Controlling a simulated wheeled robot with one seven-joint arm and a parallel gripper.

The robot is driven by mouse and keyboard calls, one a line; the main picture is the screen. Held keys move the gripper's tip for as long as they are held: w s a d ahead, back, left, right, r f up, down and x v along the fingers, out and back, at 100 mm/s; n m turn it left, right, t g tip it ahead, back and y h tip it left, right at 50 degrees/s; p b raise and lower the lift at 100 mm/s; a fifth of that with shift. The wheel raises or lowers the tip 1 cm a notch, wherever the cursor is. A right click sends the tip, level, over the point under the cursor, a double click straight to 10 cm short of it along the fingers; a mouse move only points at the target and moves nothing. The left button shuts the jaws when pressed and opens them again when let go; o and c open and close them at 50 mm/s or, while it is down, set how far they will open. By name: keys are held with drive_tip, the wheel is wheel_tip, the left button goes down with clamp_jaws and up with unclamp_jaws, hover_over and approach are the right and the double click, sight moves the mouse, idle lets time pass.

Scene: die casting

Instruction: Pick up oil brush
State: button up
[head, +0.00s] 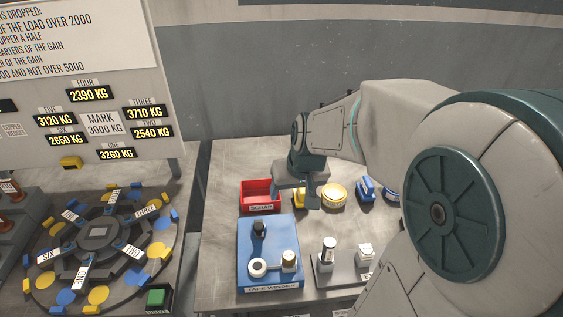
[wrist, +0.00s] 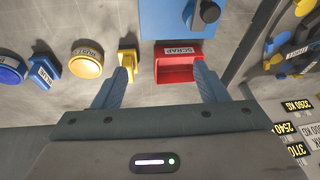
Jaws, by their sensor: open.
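My gripper (head: 297,200) is open and empty, pointing down over the back of the table. In the wrist view my gripper (wrist: 162,70) has its fingers on either side of the red box and the small yellow piece. The yellow piece (wrist: 128,64) is beside the left finger; it is partly hidden in the head view (head: 299,198). A blue piece with a pale label (wrist: 47,68) lies farther off, and shows right of the yellow tin in the head view (head: 366,188). No label reads clearly as oil brush, so I cannot tell which piece it is.
A red scrap box (head: 261,196), a yellow round tin (head: 334,195) and a blue round tin (wrist: 10,70) share the row. A blue tape winder (head: 268,275) and a grey stand (head: 322,284) stand in front. A rotary dial (head: 98,232) is at left.

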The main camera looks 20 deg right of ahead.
drive_tip(key=m+h+p, duration=0.1)
drive_tip(key=h+p, duration=0.1)
approach(301, 190)
drive_tip(key=shift+t, duration=0.3)
drive_tip(key=x, duration=0.2)
drive_tip(key=d+b+x, duration=0.1)
drive_tip(key=x, duration=0.2)
drive_tip(key=b+x, duration=0.1)
drive_tip(key=x, duration=0.1)
drive_tip(key=shift+w+d, duration=0.25)
drive_tip(key=shift+w, duration=0.25)
drive_tip(key=shift+s+a+x, duration=0.1)
drive_tip(key=shift+a+x, duration=0.05)
drive_tip(key=shift+x, duration=0.8)
drive_tip(key=shift+s+a+x, duration=0.1)
drive_tip(key=shift+a+x, duration=0.05)
drive_tip(key=shift+x, duration=0.8)
drive_tip(key=shift+s+a+x, duration=0.1)
drive_tip(key=shift+a+x, duration=0.05)
drive_tip(key=shift+x, duration=0.8)
drive_tip(key=shift+f, duration=0.15)
drive_tip(key=c, duration=1.1)
